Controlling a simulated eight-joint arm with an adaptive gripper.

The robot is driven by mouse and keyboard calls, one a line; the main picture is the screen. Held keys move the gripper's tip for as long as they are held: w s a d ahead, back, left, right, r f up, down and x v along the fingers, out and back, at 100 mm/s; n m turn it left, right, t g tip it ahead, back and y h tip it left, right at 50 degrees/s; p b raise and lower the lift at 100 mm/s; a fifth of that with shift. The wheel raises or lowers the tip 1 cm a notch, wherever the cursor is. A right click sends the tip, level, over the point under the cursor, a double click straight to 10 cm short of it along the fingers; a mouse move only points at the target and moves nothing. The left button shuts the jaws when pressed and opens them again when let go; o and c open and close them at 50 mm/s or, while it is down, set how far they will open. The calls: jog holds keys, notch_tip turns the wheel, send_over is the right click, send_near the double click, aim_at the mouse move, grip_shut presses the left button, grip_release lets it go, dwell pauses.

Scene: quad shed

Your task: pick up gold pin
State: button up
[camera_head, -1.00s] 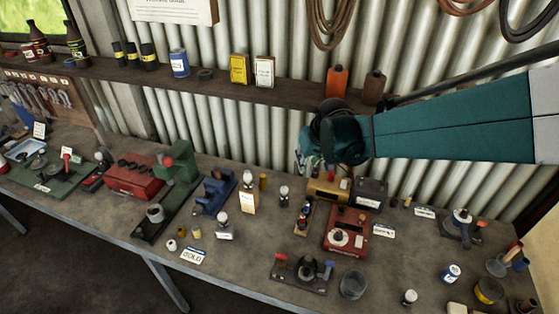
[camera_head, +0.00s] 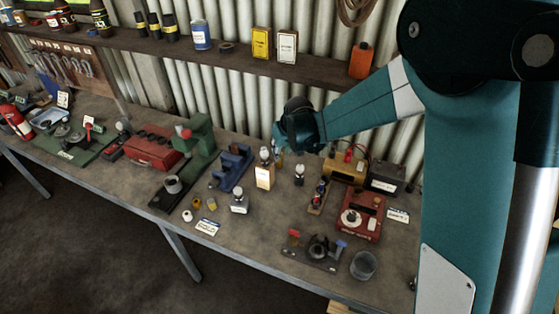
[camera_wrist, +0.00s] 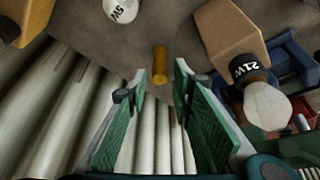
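The gold pin (camera_wrist: 160,66) is a short upright-looking cylinder on the bench in the wrist view. It shows just beyond and between the tips of my gripper (camera_wrist: 159,80). The two green-padded fingers are apart, with nothing held between them. In the head view my gripper (camera_head: 278,152) points down at the bench behind a bulb on a tan box. The fingertips and the pin are small and largely hidden there.
A tan box (camera_wrist: 228,35) with a bulb (camera_wrist: 267,104) marked 21W stands close to the right finger. Another bulb (camera_wrist: 122,8) marked 5W stands beyond to the left. A blue vise-like tool (camera_head: 232,168) is left of my gripper. The corrugated wall is close behind.

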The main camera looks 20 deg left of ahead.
jog(key=shift+f, duration=0.1)
dwell(0.3)
jog(key=shift+x, duration=1.2)
jog(key=shift+x, duration=2.6)
grip_shut()
